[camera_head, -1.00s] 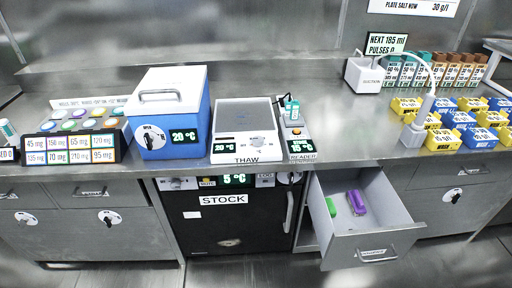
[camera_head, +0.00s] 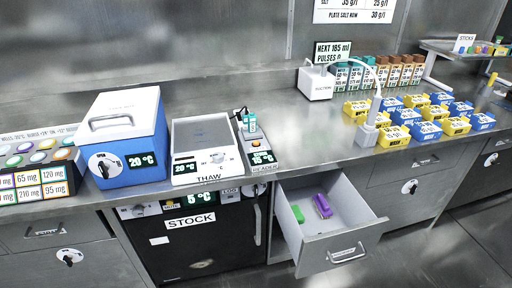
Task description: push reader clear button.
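The reader (camera_head: 257,149) is a narrow grey device with a dark display showing a green temperature, at the right of the thaw plate on the counter. A small orange button (camera_head: 255,143) shows on its top, just above the display. A teal and white probe-like item (camera_head: 249,122) stands at its back end. The label "READER" is on its front edge. Whether the orange button is the clear button cannot be read. Neither of my grippers is in view.
The thaw plate (camera_head: 204,137) and a blue cooler box (camera_head: 127,145) stand left of the reader. An open drawer (camera_head: 348,243) with a green and a purple item juts out below, right of the black stock fridge (camera_head: 190,245). Counter right of the reader is clear up to the yellow and blue blocks (camera_head: 421,131).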

